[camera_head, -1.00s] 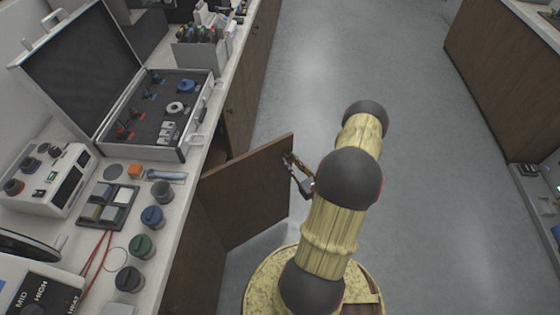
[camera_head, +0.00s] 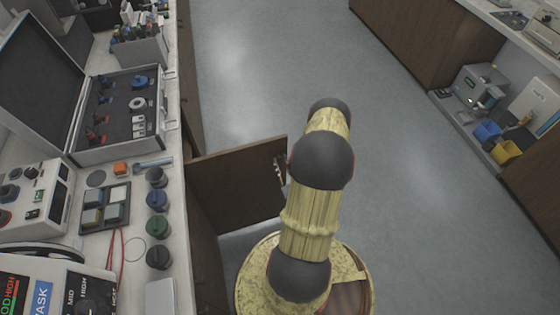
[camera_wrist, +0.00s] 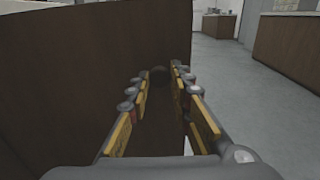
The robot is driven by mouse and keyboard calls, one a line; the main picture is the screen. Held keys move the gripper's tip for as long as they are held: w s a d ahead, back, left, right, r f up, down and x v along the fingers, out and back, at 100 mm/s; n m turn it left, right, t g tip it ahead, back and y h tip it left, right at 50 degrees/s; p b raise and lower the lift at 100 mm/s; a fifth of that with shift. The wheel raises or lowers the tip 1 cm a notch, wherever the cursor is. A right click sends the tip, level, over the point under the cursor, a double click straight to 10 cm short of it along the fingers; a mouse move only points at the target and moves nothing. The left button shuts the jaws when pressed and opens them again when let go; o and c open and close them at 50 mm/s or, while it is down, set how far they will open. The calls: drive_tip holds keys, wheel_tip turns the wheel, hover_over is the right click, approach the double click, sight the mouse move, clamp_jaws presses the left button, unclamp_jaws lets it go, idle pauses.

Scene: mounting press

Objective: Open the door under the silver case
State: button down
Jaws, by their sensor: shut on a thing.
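The silver case (camera_head: 122,148) stands with its lid up on the counter at the left of the head view. The brown wooden door (camera_head: 235,188) below the counter stands open, swung out roughly square to the counter front. It fills the left of the wrist view (camera_wrist: 70,85). My gripper (camera_head: 280,168) is at the door's free edge in the head view, partly hidden by my arm. In the wrist view, the fingers (camera_wrist: 160,80) are shut on the door near that edge. The exact contact is too dark to make out.
The counter (camera_head: 176,205) holds several coloured knobs, a tray of blocks (camera_head: 105,207) and control boxes. The grey floor (camera_head: 270,70) right of the door is clear. A second counter (camera_head: 425,40) runs along the right, with yellow and blue bins (camera_head: 505,152).

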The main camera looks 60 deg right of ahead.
idle(0.4)
drive_tip(key=c, duration=1.7)
unclamp_jaws()
drive_tip(key=shift+o, duration=0.6)
drive_tip(key=shift+r, duration=0.1)
wheel_tip(320, 180, up, 10)
